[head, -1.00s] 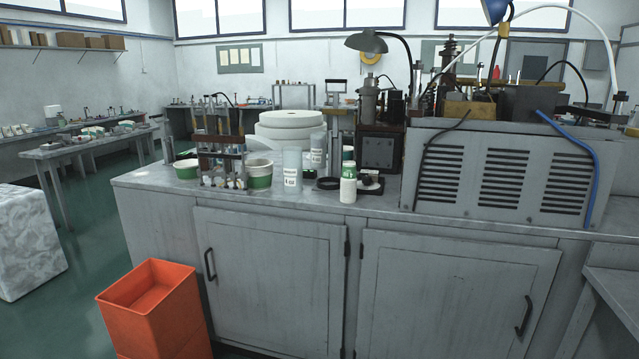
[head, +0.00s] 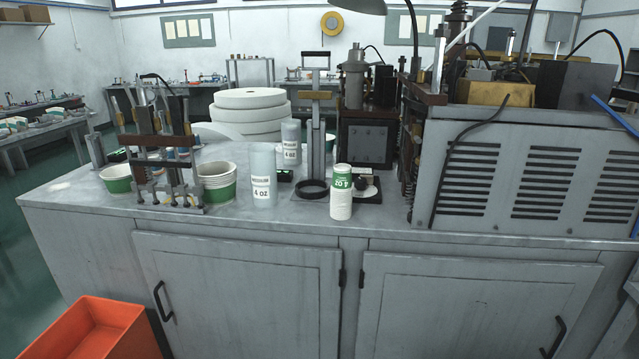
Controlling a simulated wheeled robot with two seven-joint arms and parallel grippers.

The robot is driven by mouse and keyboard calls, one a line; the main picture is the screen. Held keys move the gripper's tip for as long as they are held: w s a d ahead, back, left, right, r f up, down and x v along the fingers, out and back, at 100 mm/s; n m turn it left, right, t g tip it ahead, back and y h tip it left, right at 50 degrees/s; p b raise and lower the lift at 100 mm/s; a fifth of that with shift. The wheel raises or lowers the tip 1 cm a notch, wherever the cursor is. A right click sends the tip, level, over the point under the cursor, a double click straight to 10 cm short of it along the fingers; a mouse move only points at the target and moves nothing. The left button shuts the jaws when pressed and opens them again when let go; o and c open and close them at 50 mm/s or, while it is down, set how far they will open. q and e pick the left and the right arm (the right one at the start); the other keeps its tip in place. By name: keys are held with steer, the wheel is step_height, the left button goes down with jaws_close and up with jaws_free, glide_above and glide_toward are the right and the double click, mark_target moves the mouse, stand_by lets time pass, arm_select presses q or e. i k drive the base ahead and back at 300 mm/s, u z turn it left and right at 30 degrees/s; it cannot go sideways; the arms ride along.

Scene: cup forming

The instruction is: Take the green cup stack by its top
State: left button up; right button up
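A slim upright cup stack (head: 341,205) stands near the front edge of the grey bench, with a green "4 oz" band around its top and a white ribbed lower part. Its top is clear, and nothing touches it. A wider short stack of white cups with green bands (head: 216,185) stands further left, beside a metal rack. A similar green-banded cup (head: 117,178) stands left of the rack, partly hidden. Neither of my grippers is in view.
Pale "4 oz" sleeves (head: 263,180) (head: 291,145) stand left of the slim stack. A black ring (head: 312,189) lies just behind it, near an upright press (head: 316,120). A large vented machine (head: 530,165) stands right. An orange bin (head: 100,335) is on the floor.

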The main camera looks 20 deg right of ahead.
mark_target(341, 188)
steer(key=z, duration=0.7)
steer(key=i, duration=0.95)
steer(key=z, duration=0.95)
